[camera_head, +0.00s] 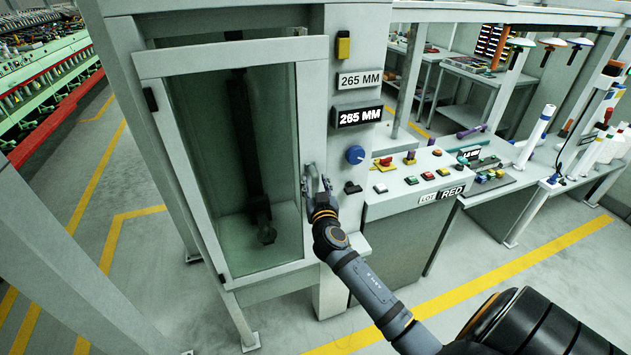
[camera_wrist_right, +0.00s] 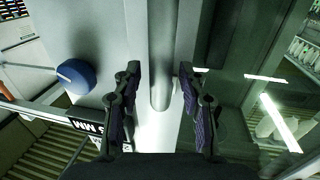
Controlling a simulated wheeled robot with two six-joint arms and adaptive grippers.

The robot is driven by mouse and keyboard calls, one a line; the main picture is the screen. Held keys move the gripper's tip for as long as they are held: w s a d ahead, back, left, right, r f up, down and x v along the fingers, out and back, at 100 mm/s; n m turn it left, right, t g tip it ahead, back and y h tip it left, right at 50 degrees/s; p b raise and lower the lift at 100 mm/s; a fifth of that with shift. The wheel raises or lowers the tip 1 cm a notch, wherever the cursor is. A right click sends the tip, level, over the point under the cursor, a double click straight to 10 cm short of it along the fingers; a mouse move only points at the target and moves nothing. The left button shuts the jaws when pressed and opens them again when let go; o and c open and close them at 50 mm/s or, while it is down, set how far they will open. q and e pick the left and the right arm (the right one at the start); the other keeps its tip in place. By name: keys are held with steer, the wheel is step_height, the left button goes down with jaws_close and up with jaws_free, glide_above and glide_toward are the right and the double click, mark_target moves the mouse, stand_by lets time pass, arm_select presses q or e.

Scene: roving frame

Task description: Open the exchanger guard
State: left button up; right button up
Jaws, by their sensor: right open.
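The exchanger guard is a glazed door in a pale grey frame (camera_head: 315,110) on the front of a cabinet, and it looks shut. A dark upright mechanism shows behind its glass. Its upright bar handle (camera_head: 304,188) is on the right side of the frame. My right gripper (camera_head: 318,183) is at this handle, with its fingers open. In the right wrist view, the handle (camera_wrist_right: 162,60) runs between the two fingers of my right gripper (camera_wrist_right: 160,88), with a gap visible on each side. My left gripper is not in view.
Right of the guard are a blue knob (camera_head: 355,154), 265 MM signs (camera_head: 358,115) and a button console (camera_head: 410,178). A workbench (camera_head: 540,165) stands further right. A grey post (camera_head: 60,240) is at front left. Floor is free before the console.

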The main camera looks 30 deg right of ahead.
jaws_close()
stand_by(0.8)
